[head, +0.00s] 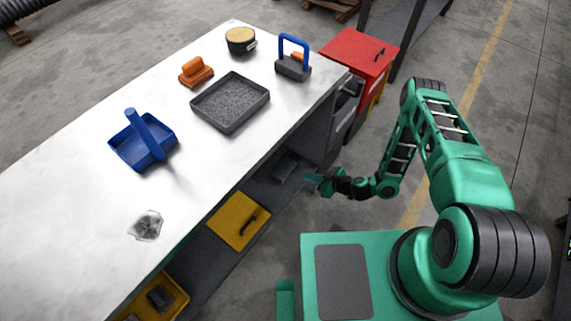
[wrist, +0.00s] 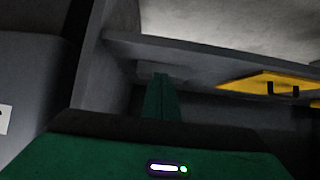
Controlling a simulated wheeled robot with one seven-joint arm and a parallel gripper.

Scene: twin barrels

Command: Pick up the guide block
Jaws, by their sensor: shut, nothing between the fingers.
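No part in view is clearly marked as the guide block. Possible ones are an orange block (head: 196,71) with a raised top on the white tabletop, and a smaller orange piece (head: 298,56), partly hidden behind the blue handle of a grey block (head: 293,68). A dark block (head: 286,166) also lies on the shelf under the table; a grey shape (wrist: 148,70) shows on the shelf in the wrist view. My gripper (head: 312,179) is beside the table, below its top, shut and empty. Its green fingers (wrist: 160,97) are together in the wrist view.
The white table (head: 60,200) holds a blue tray with handle (head: 143,140), a grey tray (head: 230,102) and a round tin (head: 240,40). A red cabinet (head: 358,50) stands at the table's far end. A yellow handled panel (head: 238,220) is under the table's edge.

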